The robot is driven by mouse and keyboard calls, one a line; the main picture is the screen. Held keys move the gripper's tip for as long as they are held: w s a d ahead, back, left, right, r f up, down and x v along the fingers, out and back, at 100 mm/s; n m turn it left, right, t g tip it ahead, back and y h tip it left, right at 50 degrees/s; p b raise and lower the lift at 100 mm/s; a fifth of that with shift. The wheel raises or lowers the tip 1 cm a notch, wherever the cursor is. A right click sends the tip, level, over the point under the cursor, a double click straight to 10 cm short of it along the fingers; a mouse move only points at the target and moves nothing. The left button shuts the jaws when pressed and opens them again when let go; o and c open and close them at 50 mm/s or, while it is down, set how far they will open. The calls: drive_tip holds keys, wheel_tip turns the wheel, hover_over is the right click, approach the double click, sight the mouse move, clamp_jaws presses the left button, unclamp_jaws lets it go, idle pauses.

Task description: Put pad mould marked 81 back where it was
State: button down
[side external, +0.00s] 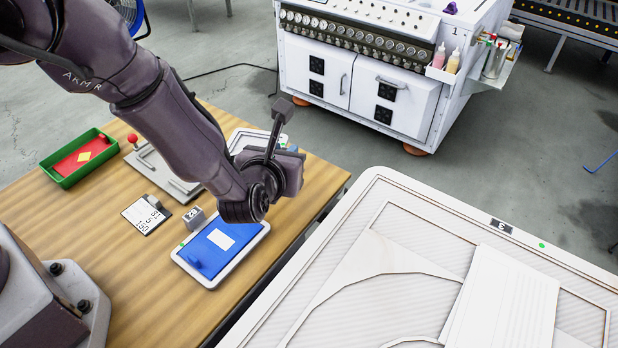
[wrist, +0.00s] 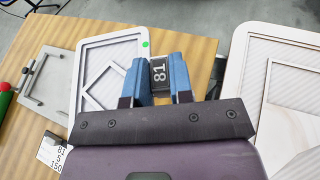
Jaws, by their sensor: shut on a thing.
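The pad mould marked 81 (wrist: 159,75), a small dark block with white digits, sits between the two blue fingers of my gripper (wrist: 160,80) in the wrist view. The gripper is shut on it. In the side external view my wrist and hand cover most of the fingers and the block. A white tray (wrist: 85,62) with a raised square outline and a green dot lies left of the fingers in the wrist view. In the side external view my arm partly hides a white tray (side external: 238,138) at the table's far side.
On the wooden table (side external: 112,265) are a card reading 81, 5, 150 (side external: 146,215), a small grey numbered block (side external: 193,215), a blue-filled tray (side external: 222,252), a grey plate (side external: 160,172) and a green tray (side external: 47,169). A large white panel bed (side external: 365,195) stands right, across a gap.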

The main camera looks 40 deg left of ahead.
hover_over(312, 193)
wheel_tip(312, 193, down, 6)
drive_tip(key=shift+s+f, duration=0.1)
drive_tip(key=shift+f, duration=1.6)
drive_tip(key=shift+f, duration=0.15)
drive_tip(key=c, duration=1)
unclamp_jaws()
